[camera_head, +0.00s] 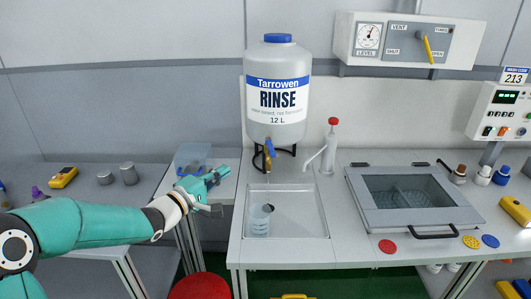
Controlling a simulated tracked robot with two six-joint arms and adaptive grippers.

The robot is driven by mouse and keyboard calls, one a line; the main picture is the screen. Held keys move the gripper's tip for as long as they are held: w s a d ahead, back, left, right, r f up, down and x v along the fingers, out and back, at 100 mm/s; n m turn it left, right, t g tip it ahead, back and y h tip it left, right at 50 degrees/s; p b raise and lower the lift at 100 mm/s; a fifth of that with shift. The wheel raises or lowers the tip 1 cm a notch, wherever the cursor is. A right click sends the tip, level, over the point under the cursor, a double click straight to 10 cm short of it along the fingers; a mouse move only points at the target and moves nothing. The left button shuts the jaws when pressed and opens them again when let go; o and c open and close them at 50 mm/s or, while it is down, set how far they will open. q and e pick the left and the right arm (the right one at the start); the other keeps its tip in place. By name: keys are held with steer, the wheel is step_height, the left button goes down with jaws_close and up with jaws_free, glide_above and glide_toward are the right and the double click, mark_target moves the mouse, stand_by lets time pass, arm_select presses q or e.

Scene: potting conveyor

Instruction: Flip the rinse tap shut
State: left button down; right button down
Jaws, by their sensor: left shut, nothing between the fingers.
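The rinse tap (267,160) is a small brass tap at the foot of the white rinse tank (278,128), in the middle of the head view. Its blue lever (269,147) stands roughly upright above the body. Whether water runs from the spout is too small to tell. My left gripper (226,173) is shut and empty, left of the tap and a little lower in the picture, apart from it. Its fingers point right and up, towards the tank. My right gripper is out of view.
Below the tap, a clear beaker (260,220) stands in the shallow sink (310,218). A red-topped pump (331,145) stands right of the tank. A blue clear bin (190,157) sits behind my left gripper. A glass-lidded box (376,216) fills the bench's right.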

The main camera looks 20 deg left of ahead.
arm_select(q)
steer(key=p, duration=0.2)
glide_toward(271, 148)
steer(key=w+a, duration=0.2)
steer(key=w, duration=0.2)
steer(key=d, duration=0.1)
steer(key=w+d, duration=0.1)
steer(key=d, duration=0.1)
steer(key=shift+w+d+f+p, duration=0.1)
steer(key=shift+w+f+p, duration=0.2)
steer(key=shift+w+p, duration=0.1)
